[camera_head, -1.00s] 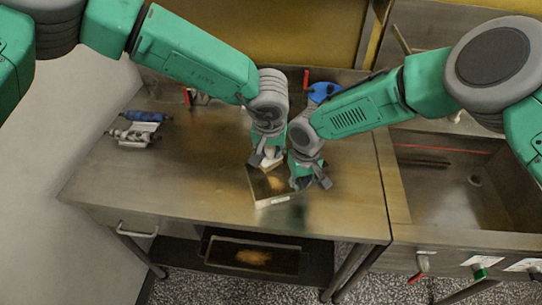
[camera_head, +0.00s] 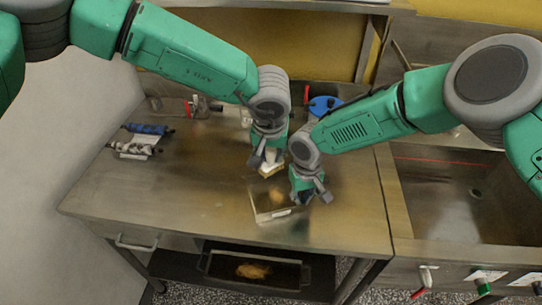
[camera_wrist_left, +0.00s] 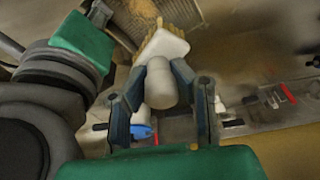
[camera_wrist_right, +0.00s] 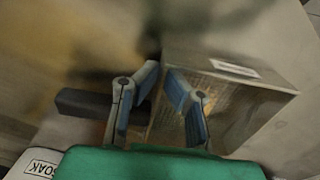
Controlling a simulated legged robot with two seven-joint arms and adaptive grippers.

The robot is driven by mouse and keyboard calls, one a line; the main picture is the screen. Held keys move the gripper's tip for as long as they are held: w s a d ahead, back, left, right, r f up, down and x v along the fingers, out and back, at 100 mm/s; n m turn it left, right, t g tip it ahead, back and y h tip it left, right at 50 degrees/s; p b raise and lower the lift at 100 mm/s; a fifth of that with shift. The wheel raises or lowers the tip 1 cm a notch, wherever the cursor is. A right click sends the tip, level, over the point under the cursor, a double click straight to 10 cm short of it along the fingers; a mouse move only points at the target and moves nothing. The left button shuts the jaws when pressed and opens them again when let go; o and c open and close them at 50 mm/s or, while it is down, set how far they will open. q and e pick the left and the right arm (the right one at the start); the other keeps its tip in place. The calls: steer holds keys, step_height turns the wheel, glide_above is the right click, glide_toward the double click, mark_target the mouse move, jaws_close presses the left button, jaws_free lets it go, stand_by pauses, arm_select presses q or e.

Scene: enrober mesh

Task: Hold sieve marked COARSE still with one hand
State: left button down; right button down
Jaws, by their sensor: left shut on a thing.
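The sieve (camera_head: 262,212) is a square metal box with a white label strip, low on the steel table; the label is too small to read. My right gripper (camera_head: 308,192) is at its right side. In the right wrist view the sieve (camera_wrist_right: 248,105) stands right of centre, and my fingertips (camera_wrist_right: 163,76) are close together at its near wall; whether they pinch it is unclear. My left gripper (camera_head: 267,158) is shut on the grey handle (camera_wrist_left: 160,82) of a brush with a pale block and bristles. The brush (camera_head: 271,170) is just behind the sieve.
A blue-handled roller piece and a metal one (camera_head: 137,150) lie at the table's left. A blue round thing (camera_head: 324,104) and red-handled valves are at the back. A sink basin (camera_head: 450,205) is at right. A dark tray (camera_head: 255,270) sits on the lower shelf. The table's left front is clear.

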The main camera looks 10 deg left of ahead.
steer(key=c, duration=1.6)
jaws_free()
steer(key=shift+c, duration=0.2)
step_height(320, 180, up, 12)
